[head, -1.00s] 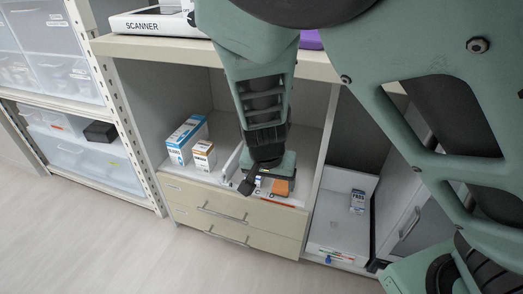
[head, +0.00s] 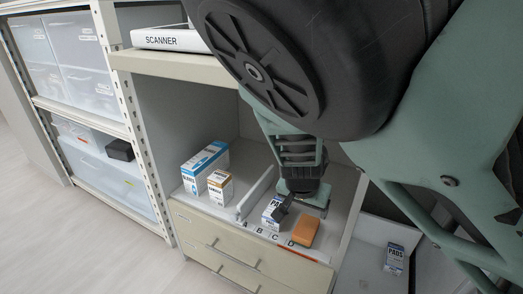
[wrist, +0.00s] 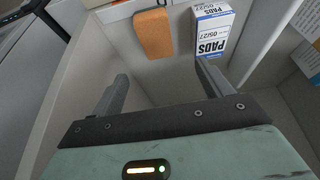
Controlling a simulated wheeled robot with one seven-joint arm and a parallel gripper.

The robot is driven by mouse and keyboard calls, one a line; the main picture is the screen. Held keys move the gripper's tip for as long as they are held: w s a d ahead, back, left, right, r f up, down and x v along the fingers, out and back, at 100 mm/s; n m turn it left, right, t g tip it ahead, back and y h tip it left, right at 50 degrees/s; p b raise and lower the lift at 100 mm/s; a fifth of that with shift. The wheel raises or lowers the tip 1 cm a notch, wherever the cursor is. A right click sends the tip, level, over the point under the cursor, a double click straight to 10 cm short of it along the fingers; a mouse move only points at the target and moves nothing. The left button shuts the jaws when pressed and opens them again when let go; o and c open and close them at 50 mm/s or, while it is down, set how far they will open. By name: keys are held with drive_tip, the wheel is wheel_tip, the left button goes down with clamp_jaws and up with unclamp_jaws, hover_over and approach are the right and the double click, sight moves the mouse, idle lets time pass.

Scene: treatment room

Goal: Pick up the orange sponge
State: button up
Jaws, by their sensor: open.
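The orange sponge (head: 304,231) lies on the open shelf above the drawers, near its front edge and to the right of a white-and-blue pads box (head: 271,213). In the wrist view the sponge (wrist: 153,33) lies ahead of the fingers, upper centre, with the pads box (wrist: 212,30) beside it. My gripper (wrist: 160,85) is open and empty, its two fingers apart, with bare shelf between them. In the head view my gripper (head: 298,207) is over the shelf beside the sponge and partly hides the pads box. The sponge is not between the fingers.
A low divider (head: 256,192) stands left of the pads box. A blue-and-white box (head: 205,166) and a smaller brown-and-white box (head: 220,186) stand beyond it. Side walls and the shelf top (head: 180,66) enclose the bay. Another pads box (head: 395,258) is at lower right.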

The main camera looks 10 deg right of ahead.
sight(306, 227)
drive_tip(key=b+x, duration=0.4)
drive_tip(key=x, duration=0.3)
drive_tip(key=shift+f, duration=0.2)
drive_tip(key=f+b, duration=0.2)
drive_tip(key=f, duration=0.1)
drive_tip(key=f+b, duration=0.1)
drive_tip(key=b, duration=0.1)
drive_tip(key=shift+d+f, duration=0.2)
drive_tip(key=shift+d, duration=0.15)
drive_tip(key=shift+w+d+f+b, duration=0.1)
drive_tip(key=shift+w+f+b, duration=0.15)
drive_tip(key=shift+f+b, duration=0.05)
drive_tip(key=shift+f, duration=0.15)
drive_tip(key=c, duration=1.1)
wheel_tip(306, 227, up, 10)
drive_tip(key=p, duration=0.7)
drive_tip(key=shift+r, duration=0.2)
